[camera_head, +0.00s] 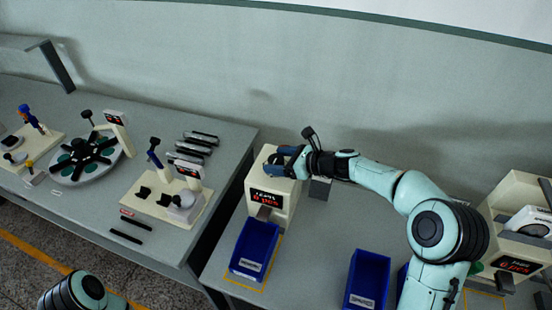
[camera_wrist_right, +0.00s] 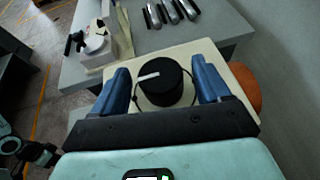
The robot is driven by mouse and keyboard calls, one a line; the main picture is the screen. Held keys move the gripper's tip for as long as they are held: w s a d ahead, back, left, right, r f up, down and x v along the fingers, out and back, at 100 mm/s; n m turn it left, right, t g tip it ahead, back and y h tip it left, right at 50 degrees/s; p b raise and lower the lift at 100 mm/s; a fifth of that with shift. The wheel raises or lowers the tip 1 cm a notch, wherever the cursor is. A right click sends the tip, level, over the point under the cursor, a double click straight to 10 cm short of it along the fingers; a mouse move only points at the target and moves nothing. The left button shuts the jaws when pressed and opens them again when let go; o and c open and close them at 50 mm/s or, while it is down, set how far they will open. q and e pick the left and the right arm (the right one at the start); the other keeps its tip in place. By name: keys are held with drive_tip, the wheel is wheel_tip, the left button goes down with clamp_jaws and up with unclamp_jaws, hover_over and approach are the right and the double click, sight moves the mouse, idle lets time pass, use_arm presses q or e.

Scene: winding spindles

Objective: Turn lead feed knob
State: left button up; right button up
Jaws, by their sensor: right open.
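The lead feed machine (camera_head: 260,204) is a cream box with a red-lettered display, standing on the right-hand table. Its knob (camera_wrist_right: 162,82) is black and round with a white pointer mark, and it shows on the box's top in the right wrist view. My right gripper (camera_head: 285,160) is over the box top. In the right wrist view its two blue fingers (camera_wrist_right: 162,86) stand open, one on each side of the knob, with a gap visible on both sides. In the head view the gripper hides most of the knob. My left gripper is not in view.
A blue bin (camera_head: 255,247) stands in front of the machine, and another blue bin (camera_head: 367,280) is to its right. Another cream machine (camera_head: 508,225) is at the far right. The left table (camera_head: 95,215) holds fixtures and dark spindles.

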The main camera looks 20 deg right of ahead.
drive_tip(key=shift+w+a+f, duration=0.25)
drive_tip(key=shift+w+a, duration=0.15)
